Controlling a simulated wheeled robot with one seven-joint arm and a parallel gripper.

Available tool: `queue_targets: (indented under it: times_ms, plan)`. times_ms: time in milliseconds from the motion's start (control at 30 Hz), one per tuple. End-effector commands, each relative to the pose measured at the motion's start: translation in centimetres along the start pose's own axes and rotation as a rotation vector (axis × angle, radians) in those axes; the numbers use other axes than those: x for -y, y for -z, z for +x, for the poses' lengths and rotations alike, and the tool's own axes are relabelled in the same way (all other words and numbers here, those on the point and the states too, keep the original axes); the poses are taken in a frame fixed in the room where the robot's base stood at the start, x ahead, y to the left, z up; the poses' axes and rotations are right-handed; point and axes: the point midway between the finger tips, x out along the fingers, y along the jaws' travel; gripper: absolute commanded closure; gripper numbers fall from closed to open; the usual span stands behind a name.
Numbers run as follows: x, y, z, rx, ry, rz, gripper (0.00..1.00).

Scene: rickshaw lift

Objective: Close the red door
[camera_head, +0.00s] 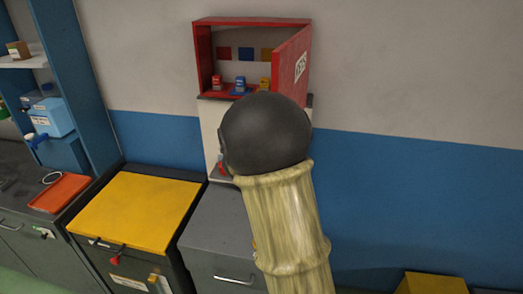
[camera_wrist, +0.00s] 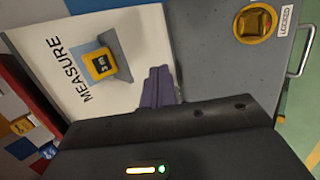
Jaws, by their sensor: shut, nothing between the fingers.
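The red door (camera_head: 290,61) stands open on the right side of a red wall cabinet (camera_head: 201,58) in the head view, swung out from the wall with a white label on it. Inside the cabinet sit small red, blue and yellow items below coloured squares. In the wrist view my gripper (camera_wrist: 158,88) shows as dark purplish fingers held together, empty, in front of a white panel. Part of the cabinet's inside shows at the left edge of that view. In the head view my arm hides the gripper. I see no contact between the gripper and the door.
The white panel (camera_wrist: 135,28) marked MEASURE holds a yellow tape measure (camera_wrist: 101,64). A grey cabinet (camera_head: 215,235) and a yellow-topped cabinet (camera_head: 140,212) stand below. Blue shelving (camera_head: 75,75) is at left. The wall right of the red cabinet is clear.

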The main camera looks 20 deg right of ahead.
Motion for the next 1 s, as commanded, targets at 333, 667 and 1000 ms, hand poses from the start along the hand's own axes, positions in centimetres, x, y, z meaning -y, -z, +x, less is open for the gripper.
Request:
queue_targets:
  times_ms: [333, 667, 1000]
  plan:
    - [9.4, -2.4, -5.8, -0.011, 0.323, 0.436, 1.00]
    - [17.2, -4.4, -13.5, 0.010, 0.588, 0.781, 1.00]
    - [20.0, -5.0, -16.1, 0.029, 0.675, 0.917, 1.00]
